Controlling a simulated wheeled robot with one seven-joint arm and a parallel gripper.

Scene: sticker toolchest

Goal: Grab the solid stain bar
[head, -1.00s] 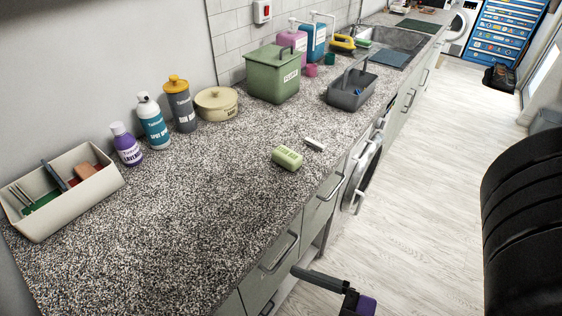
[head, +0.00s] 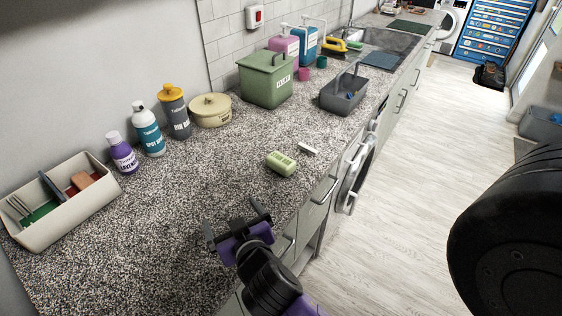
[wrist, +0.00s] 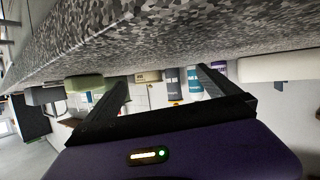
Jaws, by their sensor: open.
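A light green bar (head: 281,163) with markings on top, which looks like the stain bar, lies flat on the speckled worktop near its front edge. A small white stick-like piece (head: 307,149) lies just beyond it, apart from it. My gripper (head: 234,218) is open and empty over the near part of the worktop, short of the green bar and to its lower left in the head view. In the wrist view, which is upside down, my open fingers (wrist: 163,78) point along the worktop, with a green shape, likely the bar (wrist: 85,83), left of them.
A beige divided tray (head: 88,218), purple, teal and grey bottles (head: 176,110) and a cream lidded pot (head: 210,110) stand along the wall. A green lidded bin (head: 264,82) and grey caddy (head: 340,97) stand beyond the bar.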

